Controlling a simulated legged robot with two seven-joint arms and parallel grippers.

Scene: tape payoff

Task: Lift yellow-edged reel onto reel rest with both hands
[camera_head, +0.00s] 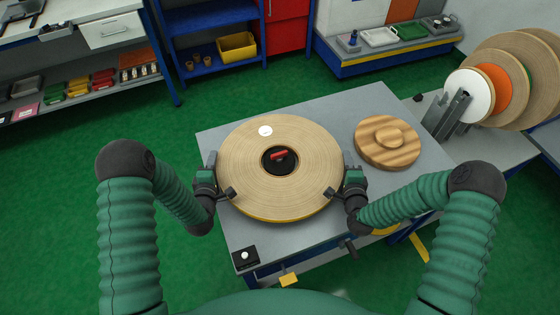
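The yellow-edged reel (310,150) is a large tan disc lying flat over the grey table, with a yellow band along its near edge. Its dark centre shows a small red bar (279,155), and a white round label sits near its far rim. My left gripper (228,192) is at the reel's left rim and my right gripper (331,192) at its right rim. One dark finger of each shows over the reel's top face; the other fingers are hidden, so grip is unclear. I cannot tell whether the reel touches the table or which thing is the reel rest.
A striped wooden disc (373,152) with a smaller round top sits on the table (225,137) right of the reel. Upright reels (470,97) stand on a grey bench at far right. A small black box (245,257) is at the near left corner. Shelves line the back.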

